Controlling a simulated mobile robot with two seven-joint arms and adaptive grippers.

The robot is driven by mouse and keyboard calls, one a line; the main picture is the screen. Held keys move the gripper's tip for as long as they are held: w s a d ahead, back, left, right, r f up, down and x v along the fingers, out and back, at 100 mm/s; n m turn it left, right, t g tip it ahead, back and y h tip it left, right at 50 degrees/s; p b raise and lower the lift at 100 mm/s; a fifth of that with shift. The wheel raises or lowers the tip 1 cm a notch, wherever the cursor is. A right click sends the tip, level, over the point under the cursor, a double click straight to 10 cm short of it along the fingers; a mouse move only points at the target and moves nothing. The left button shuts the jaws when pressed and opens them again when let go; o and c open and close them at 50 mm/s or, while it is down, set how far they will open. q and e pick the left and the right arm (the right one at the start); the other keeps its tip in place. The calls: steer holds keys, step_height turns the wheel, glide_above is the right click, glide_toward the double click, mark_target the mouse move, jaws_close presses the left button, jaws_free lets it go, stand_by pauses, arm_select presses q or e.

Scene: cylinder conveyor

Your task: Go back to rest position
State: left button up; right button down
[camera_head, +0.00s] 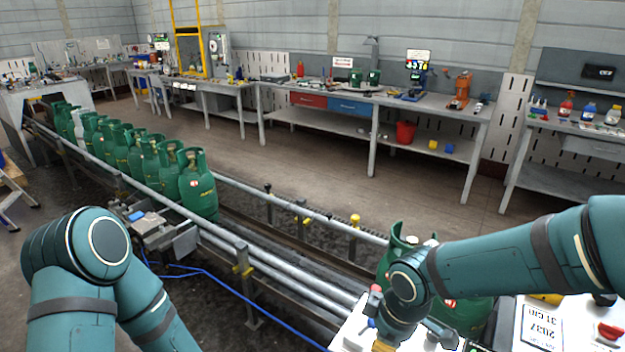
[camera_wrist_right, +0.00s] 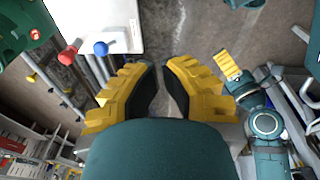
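My right gripper (camera_head: 386,346) shows at the bottom of the head view, at the end of the right arm, with only a yellow finger part visible. In the right wrist view my right gripper (camera_wrist_right: 161,92) has its two yellow fingers apart, with nothing between the black pads. My left arm is folded at the lower left of the head view, its gripper out of that picture. A yellow finger of my left gripper (camera_wrist_right: 228,66) shows in the right wrist view; its opening is unclear.
Several green cylinders (camera_head: 198,187) stand in a row on the conveyor (camera_head: 290,268). More green cylinders (camera_head: 464,315) are partly behind my right arm. A white box (camera_head: 352,326) with red and blue knobs lies beside my right gripper. Workbenches (camera_head: 420,108) line the back wall.

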arm_select(q)
steer(key=shift+s, duration=0.35)
arm_select(e)
steer(key=s+a+f+m+y, duration=0.1)
steer(key=s+f+m, duration=0.2)
steer(key=f+m, duration=0.4)
steer(key=s+a+f+m+y, duration=0.1)
steer(key=f+m, duration=0.6)
steer(key=f, duration=0.9)
steer(key=s+a, duration=0.1)
steer(key=s, duration=0.1)
steer(key=shift+s+m+y, duration=0.3)
steer(key=shift+s+m, duration=0.05)
steer(key=shift+m, duration=0.05)
